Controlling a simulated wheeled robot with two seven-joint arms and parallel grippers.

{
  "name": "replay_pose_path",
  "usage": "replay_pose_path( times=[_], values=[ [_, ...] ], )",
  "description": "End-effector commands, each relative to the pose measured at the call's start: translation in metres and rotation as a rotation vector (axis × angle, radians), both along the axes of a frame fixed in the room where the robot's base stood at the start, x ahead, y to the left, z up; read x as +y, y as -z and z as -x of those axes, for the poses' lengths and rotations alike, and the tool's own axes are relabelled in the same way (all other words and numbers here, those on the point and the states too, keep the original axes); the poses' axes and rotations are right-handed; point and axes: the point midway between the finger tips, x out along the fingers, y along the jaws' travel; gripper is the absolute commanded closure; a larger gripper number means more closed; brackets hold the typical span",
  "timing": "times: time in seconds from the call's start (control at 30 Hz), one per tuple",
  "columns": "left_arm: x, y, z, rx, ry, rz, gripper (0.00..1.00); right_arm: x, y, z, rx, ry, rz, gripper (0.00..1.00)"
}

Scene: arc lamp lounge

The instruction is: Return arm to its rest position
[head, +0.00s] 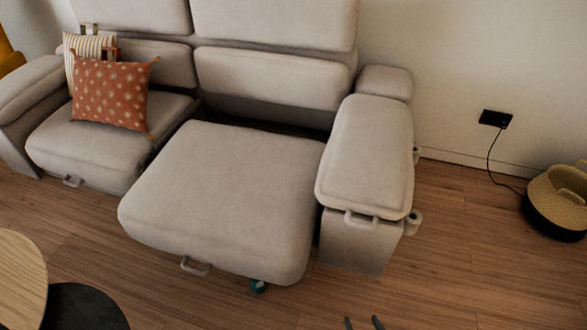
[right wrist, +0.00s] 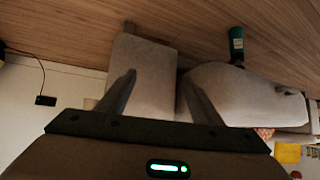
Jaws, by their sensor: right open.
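My right gripper (head: 363,323) shows only as two dark fingertips at the bottom edge of the head view, over the wood floor in front of the sofa. In the right wrist view its two fingers (right wrist: 158,88) stand apart with nothing between them. My left gripper is in neither view.
A grey sofa (head: 225,190) with its seat extended fills the middle. A small teal object (head: 258,286) is on the floor at its front edge. A basket (head: 556,203) stands at right, round tables (head: 20,285) at lower left. The floor at lower right is clear.

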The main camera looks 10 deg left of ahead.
Motion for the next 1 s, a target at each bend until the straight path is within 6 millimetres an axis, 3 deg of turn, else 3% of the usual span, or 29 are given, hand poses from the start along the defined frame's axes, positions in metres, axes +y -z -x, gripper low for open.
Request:
replay_pose_path(
  times=[0.03,0.1,0.2,0.33,0.5,1.0],
  values=[
    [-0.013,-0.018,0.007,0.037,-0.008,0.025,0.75,-0.012,0.004,0.029,0.076,0.007,0.021,0.40],
    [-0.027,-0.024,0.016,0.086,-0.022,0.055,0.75,-0.026,0.021,0.064,0.165,0.015,0.046,0.40],
    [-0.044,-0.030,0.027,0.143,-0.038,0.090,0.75,-0.042,0.038,0.107,0.268,0.024,0.074,0.40],
    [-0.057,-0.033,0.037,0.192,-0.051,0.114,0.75,-0.056,0.052,0.146,0.354,0.033,0.096,0.40],
    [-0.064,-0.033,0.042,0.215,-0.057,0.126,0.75,-0.063,0.059,0.164,0.394,0.036,0.107,0.40],
    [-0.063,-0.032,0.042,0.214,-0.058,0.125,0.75,-0.063,0.060,0.163,0.392,0.036,0.106,0.40]
  ],
)
